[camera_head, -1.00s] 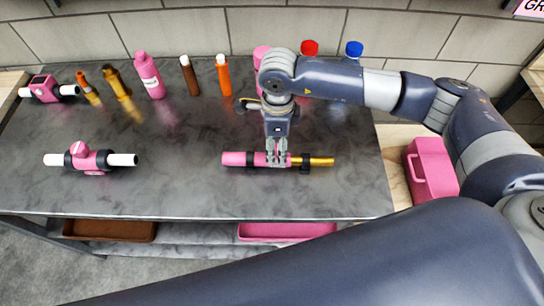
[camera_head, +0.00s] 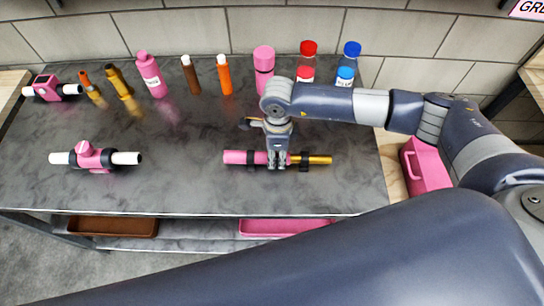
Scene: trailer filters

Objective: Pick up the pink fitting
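A pink tube-shaped fitting (camera_head: 242,157) lies on the grey worktop, in line with a gold rod (camera_head: 319,160) on its right, with dark clamps or rings between and around them. My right gripper (camera_head: 277,166) points down over the middle of this piece, and its fingers overlap the tube. They hide part of it, and I cannot tell whether they grip it. Another pink fitting (camera_head: 86,157), a valve with white pipe ends, lies on the left of the worktop. My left gripper is not in view.
Along the back stand a pink bottle (camera_head: 149,75), a brown tube (camera_head: 189,75), an orange tube (camera_head: 224,75), a pink canister (camera_head: 264,62), and red (camera_head: 307,58) and blue-capped (camera_head: 348,63) bottles. A pink case (camera_head: 427,165) stands at right. The front worktop is clear.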

